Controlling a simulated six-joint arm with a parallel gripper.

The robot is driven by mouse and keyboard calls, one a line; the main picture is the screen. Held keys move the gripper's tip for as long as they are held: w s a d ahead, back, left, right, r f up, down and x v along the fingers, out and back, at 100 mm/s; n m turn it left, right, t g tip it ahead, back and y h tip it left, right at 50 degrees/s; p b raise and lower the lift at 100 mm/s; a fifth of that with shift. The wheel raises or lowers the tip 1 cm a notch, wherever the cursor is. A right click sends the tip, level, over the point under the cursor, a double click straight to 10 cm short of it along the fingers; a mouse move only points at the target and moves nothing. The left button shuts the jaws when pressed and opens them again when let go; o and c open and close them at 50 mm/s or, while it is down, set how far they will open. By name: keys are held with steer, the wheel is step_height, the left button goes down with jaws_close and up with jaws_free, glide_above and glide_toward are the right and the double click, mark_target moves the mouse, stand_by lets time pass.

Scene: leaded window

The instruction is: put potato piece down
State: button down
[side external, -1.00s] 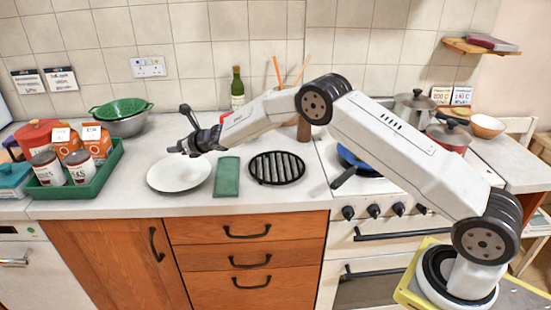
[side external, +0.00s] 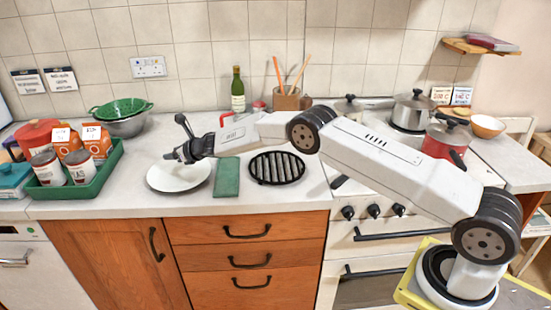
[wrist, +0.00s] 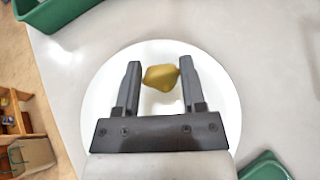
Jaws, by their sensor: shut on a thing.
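The potato piece (wrist: 161,77) is a small yellow-brown lump. In the wrist view it sits between the fingertips of my gripper (wrist: 160,76), which is shut on it. A white plate (wrist: 102,108) lies directly behind it in that view. In the side external view the same plate (side external: 179,183) lies on the worktop. My gripper (side external: 173,154) is over the plate there, tilted down. The potato piece is too small to make out in the side external view. The height of the piece over the plate is hard to tell.
A green tray (side external: 88,188) with tins and cartons stands left of the plate. A green cloth or board (side external: 227,177) and a round black grate (side external: 277,168) lie to its right. A wine bottle (side external: 238,93) and a utensil block (side external: 287,100) stand behind.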

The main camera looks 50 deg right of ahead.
steer(key=shift+w+f, duration=0.3)
steer(key=shift+f, duration=1.45)
steer(key=shift+f, duration=0.25)
steer(key=shift+c, duration=0.7)
jaws_free()
steer(key=shift+s+r, duration=0.2)
steer(key=shift+s, duration=0.05)
steer(key=shift+v, duration=3.6)
steer(key=shift+s+d+f, duration=0.1)
steer(key=shift+f, duration=0.05)
